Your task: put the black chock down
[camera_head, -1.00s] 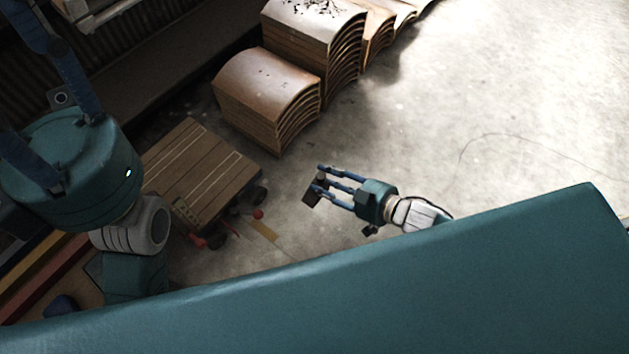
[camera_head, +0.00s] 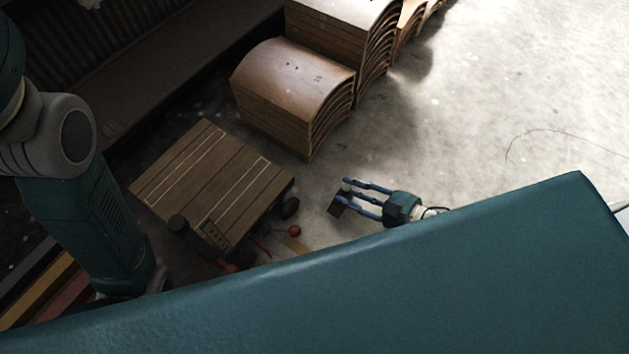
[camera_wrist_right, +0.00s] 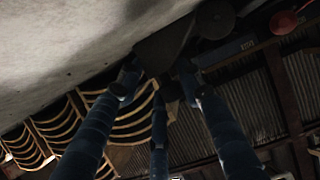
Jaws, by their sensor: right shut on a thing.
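The black chock (camera_head: 337,206) is a small dark block at the fingertips of my right gripper (camera_head: 346,193) in the head view. The blue fingers are shut on it, and it is held to the right of the wooden cart. In the right wrist view the chock (camera_wrist_right: 163,45) shows as a dark shape between the fingertips (camera_wrist_right: 158,80). How high it is above the floor I cannot tell. My left arm comes in at the left of the head view, but its gripper is not visible.
A low wooden cart (camera_head: 212,180) with dark wheels stands left of my right gripper, a red ball (camera_head: 294,230) by its corner. Stacks of curved wooden panels (camera_head: 290,90) stand behind. Concrete floor (camera_head: 480,110) is open at the right. My teal body hides the foreground.

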